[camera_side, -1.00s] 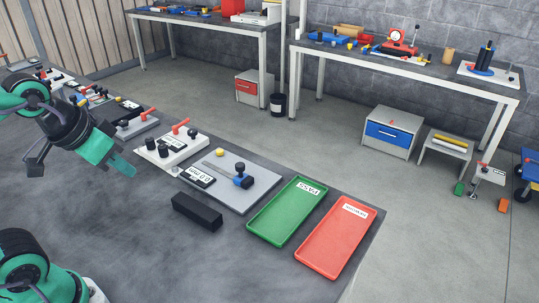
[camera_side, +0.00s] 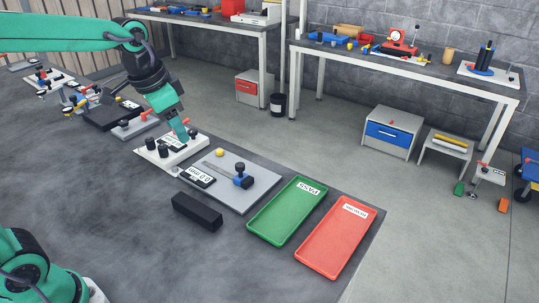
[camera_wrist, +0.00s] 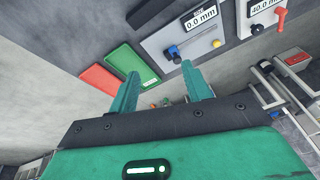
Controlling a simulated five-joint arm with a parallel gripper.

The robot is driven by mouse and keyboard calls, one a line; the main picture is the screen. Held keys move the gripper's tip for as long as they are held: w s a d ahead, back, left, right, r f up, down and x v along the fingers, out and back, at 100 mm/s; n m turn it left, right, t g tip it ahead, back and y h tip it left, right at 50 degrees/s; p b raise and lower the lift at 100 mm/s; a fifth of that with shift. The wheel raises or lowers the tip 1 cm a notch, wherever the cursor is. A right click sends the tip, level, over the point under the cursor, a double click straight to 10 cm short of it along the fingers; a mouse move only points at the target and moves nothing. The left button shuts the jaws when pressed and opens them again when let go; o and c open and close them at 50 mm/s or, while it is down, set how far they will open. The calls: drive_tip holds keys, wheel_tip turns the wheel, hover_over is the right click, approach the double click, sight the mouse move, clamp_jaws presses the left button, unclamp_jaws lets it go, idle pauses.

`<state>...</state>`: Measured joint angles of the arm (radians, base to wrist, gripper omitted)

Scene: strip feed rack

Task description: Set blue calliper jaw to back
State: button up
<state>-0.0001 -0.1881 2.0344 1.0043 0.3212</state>
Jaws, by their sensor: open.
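The blue calliper jaw (camera_side: 243,181) sits on a thin rail on the grey calliper plate (camera_side: 240,203), which has a "0.0 mm" display (camera_side: 198,177) and a yellow button (camera_side: 220,152). In the wrist view the blue jaw (camera_wrist: 173,51) lies beyond my fingertips, with a dark knob by it. My gripper (camera_side: 183,132) is above the neighbouring white panel (camera_side: 190,155), left of and behind the blue jaw in the side view. In the wrist view the fingers of my gripper (camera_wrist: 160,82) are apart with nothing between them. My gripper is not touching the jaw.
The white panel carries dark knobs and a red lever (camera_wrist: 281,19). A black block (camera_side: 197,212) lies in front of the calliper plate. A green tray (camera_side: 262,232) and a red tray (camera_side: 312,262) lie to its right.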

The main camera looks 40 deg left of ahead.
drive_tip(key=w+f+m+g, duration=0.2)
drive_tip(key=w+f+m, duration=0.15)
drive_tip(key=w, duration=0.65)
drive_tip(key=m+g, duration=0.1)
drive_tip(key=m, duration=0.1)
approach(240, 164)
drive_tip(key=shift+s+f, duration=0.2)
drive_tip(key=shift+f, duration=0.05)
drive_tip(key=shift+w+f, duration=0.3)
drive_tip(key=shift+f, duration=0.1)
drive_tip(key=shift+f, duration=0.1)
drive_tip(key=shift+f, duration=3.8)
drive_tip(key=shift+c, duration=0.4)
clamp_jaws()
